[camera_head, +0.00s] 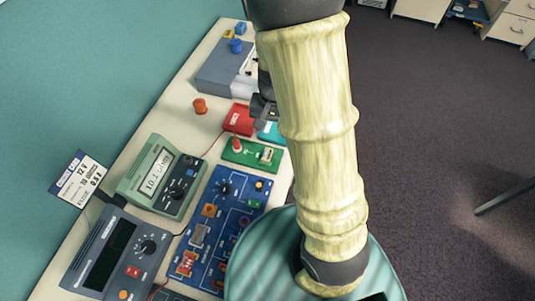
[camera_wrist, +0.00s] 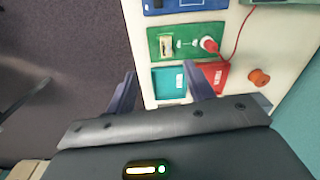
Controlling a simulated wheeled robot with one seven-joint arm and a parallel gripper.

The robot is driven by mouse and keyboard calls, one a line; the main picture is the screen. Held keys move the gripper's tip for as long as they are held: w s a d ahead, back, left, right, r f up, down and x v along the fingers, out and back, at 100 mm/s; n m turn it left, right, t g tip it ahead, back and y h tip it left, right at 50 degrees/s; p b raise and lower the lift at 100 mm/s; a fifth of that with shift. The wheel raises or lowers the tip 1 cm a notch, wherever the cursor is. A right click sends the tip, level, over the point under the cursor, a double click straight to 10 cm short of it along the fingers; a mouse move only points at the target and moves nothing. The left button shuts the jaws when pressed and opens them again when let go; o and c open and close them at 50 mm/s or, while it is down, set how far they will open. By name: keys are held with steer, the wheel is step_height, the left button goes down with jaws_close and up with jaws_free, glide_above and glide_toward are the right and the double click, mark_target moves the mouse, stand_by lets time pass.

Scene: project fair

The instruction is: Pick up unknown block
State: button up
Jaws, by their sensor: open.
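Two small labelled blocks lie side by side on the table, and I cannot read which one is marked unknown. The red block (camera_head: 239,119) shows in the head view and also in the wrist view (camera_wrist: 217,80), partly behind a finger. The teal block (camera_head: 269,132) is partly hidden by my arm in the head view. In the wrist view, the teal block (camera_wrist: 169,84) appears between the fingers. My gripper (camera_wrist: 159,70) is open and empty, with its fingers apart. In the head view it is mostly hidden behind my arm.
A green board (camera_head: 252,154) with a red knob sits beside the blocks. A blue circuit board (camera_head: 223,222), a green meter (camera_head: 160,178) and a dark blue meter (camera_head: 105,250) stand nearer. An orange knob (camera_head: 200,106) and grey box (camera_head: 222,72) are farther back. Open floor lies right.

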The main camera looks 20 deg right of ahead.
steer(key=w+f, duration=0.1)
steer(key=w+f+m, duration=0.1)
steer(key=w, duration=0.1)
steer(key=shift+d+m, duration=0.1)
steer(key=shift+m, duration=0.2)
glide_above(267, 155)
steer(key=f, duration=1.1)
steer(key=shift+s+d+f, duration=0.15)
steer(key=shift+s+d, duration=0.05)
steer(key=shift+s, duration=0.15)
steer(key=shift+f, duration=0.45)
steer(key=shift+f+p, duration=0.1)
steer(key=shift+p, duration=0.2)
steer(key=shift+w+a+f+p, duration=0.15)
steer(key=shift+f+p, duration=0.15)
steer(key=shift+f, duration=0.95)
steer(key=shift+w+a+f+p, duration=0.15)
steer(key=shift+f+p, duration=0.1)
steer(key=shift+f, duration=1)
